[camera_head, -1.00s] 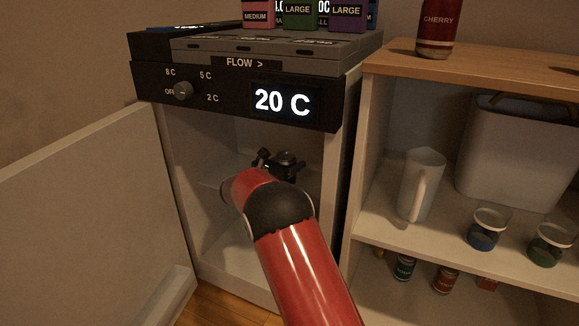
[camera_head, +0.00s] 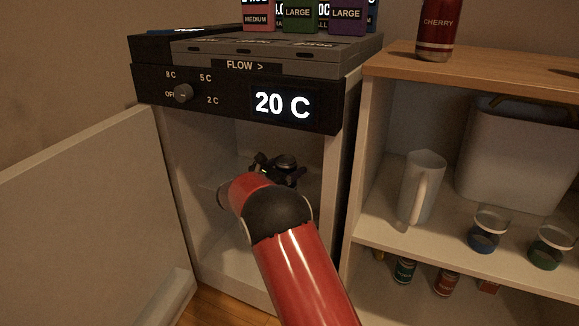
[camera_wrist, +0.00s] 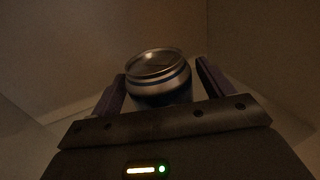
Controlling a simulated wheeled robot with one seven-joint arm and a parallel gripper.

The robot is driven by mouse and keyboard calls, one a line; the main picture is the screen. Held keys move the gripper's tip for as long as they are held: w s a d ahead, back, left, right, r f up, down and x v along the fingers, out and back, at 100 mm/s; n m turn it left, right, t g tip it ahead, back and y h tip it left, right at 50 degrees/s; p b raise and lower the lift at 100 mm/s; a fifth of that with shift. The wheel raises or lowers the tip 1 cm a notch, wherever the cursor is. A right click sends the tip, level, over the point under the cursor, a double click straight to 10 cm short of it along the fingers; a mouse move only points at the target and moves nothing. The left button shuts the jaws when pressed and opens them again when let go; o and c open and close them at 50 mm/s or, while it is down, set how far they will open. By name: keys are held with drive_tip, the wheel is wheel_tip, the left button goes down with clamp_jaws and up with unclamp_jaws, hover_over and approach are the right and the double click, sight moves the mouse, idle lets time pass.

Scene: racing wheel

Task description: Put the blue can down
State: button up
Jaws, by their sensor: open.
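The blue can (camera_wrist: 158,80) shows in the wrist view, upright between the fingers of my gripper (camera_wrist: 162,82), with its silver lid and a dark blue body. The fingers are open, with a gap visible on the right side of the can. In the head view my gripper (camera_head: 277,172) is inside the open cabinet under the 20 C display, and the can's top (camera_head: 286,160) shows just beyond it. My red arm covers part of the cabinet interior. The can's base is hidden, so its contact with the shelf cannot be seen.
The cabinet door (camera_head: 85,215) stands open at the left. The cabinet's side wall (camera_head: 335,190) is close on the right. A shelf unit to the right holds a white pitcher (camera_head: 421,188), a white bin (camera_head: 515,150) and several small jars. A cherry can (camera_head: 437,30) stands on top.

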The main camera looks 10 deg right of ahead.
drive_tip(key=v, duration=1)
drive_tip(key=shift+s+a+p, duration=0.25)
drive_tip(key=shift+p, duration=0.2)
